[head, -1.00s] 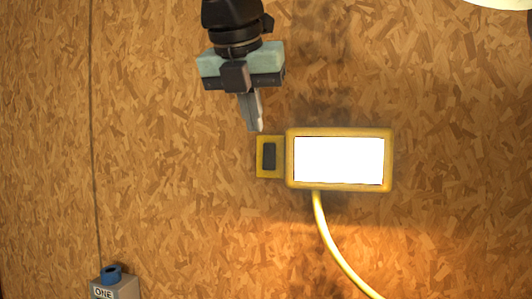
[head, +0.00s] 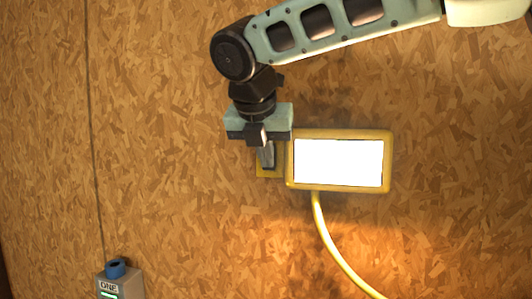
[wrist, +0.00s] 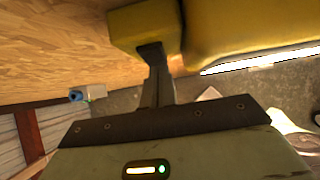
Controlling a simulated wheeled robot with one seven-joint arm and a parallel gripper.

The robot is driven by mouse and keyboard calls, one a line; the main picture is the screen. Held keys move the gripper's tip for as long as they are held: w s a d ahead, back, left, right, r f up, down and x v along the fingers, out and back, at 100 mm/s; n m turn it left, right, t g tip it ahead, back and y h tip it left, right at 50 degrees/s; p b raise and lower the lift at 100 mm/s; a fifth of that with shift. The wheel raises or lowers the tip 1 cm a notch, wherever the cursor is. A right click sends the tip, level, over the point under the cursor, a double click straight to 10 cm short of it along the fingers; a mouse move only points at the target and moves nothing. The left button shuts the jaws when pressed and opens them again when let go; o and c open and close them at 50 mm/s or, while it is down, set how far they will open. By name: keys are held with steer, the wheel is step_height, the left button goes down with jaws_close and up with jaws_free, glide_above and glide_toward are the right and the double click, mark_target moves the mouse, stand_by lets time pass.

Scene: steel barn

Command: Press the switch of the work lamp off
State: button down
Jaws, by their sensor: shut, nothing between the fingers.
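The work lamp (head: 289,160) is mounted on the chipboard wall, a yellow frame around a bright white, lit panel (head: 338,162). Its small yellow switch box (head: 259,172) sticks out at the left side, mostly covered by my fingers. My gripper (head: 268,164) is shut and empty, its fingertips over the switch box. In the wrist view my fingers reach up to the yellow switch box (wrist: 128,32), with the lamp body (wrist: 230,28) beside it. The dark rocker is hidden or merges with my fingertips, so I cannot tell its position or whether they touch.
A yellow cable (head: 325,236) hangs from the lamp and curves down right. The wall left of the lamp is otherwise clear.

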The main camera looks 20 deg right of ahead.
steer(key=shift+w+d+f+t+h+b, duration=0.2)
steer(key=shift+t+h+b, duration=0.15)
steer(key=shift+b, duration=0.25)
steer(key=shift+r, duration=0.15)
steer(key=shift+r+p, duration=0.85)
steer(key=shift+p, duration=0.15)
